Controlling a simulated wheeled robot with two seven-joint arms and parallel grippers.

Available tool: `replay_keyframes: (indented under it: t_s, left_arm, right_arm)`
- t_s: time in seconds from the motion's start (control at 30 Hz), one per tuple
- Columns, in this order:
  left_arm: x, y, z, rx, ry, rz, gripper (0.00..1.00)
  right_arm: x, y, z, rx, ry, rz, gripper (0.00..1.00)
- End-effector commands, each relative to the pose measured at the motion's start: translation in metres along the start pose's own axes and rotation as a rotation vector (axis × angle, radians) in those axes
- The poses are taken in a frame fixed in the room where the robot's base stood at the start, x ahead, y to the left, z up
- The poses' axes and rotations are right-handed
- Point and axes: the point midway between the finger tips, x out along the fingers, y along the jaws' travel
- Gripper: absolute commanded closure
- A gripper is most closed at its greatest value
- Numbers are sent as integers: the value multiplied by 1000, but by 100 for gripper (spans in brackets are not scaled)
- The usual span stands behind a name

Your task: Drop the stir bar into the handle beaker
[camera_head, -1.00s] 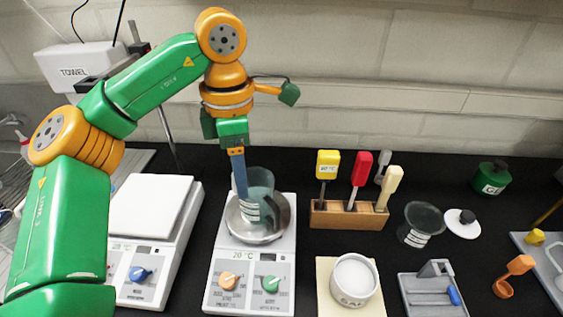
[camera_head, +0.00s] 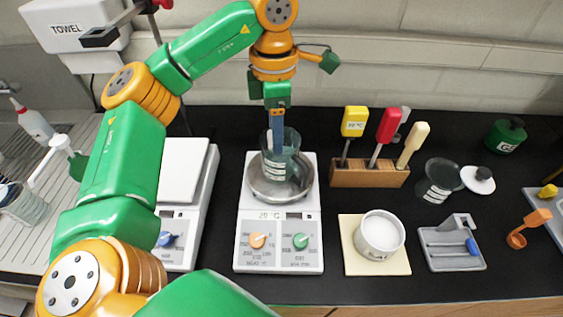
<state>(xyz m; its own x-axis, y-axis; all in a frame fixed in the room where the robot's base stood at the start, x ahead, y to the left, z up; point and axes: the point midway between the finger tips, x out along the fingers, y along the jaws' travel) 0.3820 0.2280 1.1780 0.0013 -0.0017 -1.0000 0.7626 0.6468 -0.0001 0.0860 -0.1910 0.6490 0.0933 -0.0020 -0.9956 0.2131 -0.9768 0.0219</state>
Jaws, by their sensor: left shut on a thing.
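The handle beaker (camera_head: 268,160) is clear glass with pale marks. It stands upright in a round metal dish (camera_head: 259,188) on the middle white device. My left gripper (camera_head: 278,150) points straight down at the beaker, its blue fingers overlapping the glass. It is shut and appears to hold the beaker's wall; the fingertips are hard to make out through the glass. A small blue rod, which looks like the stir bar (camera_head: 472,246), lies at the right side of a grey tray (camera_head: 440,263) on the right. My right gripper is out of view.
A white bowl (camera_head: 380,233) sits on a cream pad left of the grey tray. A wooden rack (camera_head: 368,175) with several coloured tools stands behind. Another glass vessel (camera_head: 437,180) and a white lid (camera_head: 478,180) lie at right. A white scale (camera_head: 184,170) stands left.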

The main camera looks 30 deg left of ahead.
Motion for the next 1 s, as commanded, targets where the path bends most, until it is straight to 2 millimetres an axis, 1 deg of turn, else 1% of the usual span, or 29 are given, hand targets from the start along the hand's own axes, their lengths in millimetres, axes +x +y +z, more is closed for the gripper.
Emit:
replay_keyframes:
  t_s: [0.07,0.1,0.17,0.2,0.23,0.47,0.53,0.57,0.67,0.7,0.8,0.9,1.0]
  left_arm:
    - [-1,0,0,0,0,0,91]
    - [-1,0,0,0,0,0,37]
    - [-1,0,0,0,0,0,20]
    - [-1,0,0,0,0,0,10]
    - [-1,0,0,0,0,0,4]
    - [-1,0,0,0,0,0,4]
    - [-4,0,0,0,-1,1,4]
    - [-9,0,0,0,-1,3,4]
    - [-31,1,0,-2,-3,5,4]
    - [-42,1,0,-1,-2,4,4]
    - [-61,1,0,-2,-2,4,4]
    - [-71,1,0,-1,0,2,4]
    - [-73,0,0,1,0,0,4]
  right_arm:
    - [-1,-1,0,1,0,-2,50]
    - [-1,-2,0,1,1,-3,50]
    - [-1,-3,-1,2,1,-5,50]
    - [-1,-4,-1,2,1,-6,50]
    - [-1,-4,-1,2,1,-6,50]
    - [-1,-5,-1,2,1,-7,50]
    - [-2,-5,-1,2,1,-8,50]
    - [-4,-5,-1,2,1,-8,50]
    - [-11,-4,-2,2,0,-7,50]
    - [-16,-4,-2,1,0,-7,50]
    - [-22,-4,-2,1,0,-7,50]
    - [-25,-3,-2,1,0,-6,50]
    - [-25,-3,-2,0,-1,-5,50]
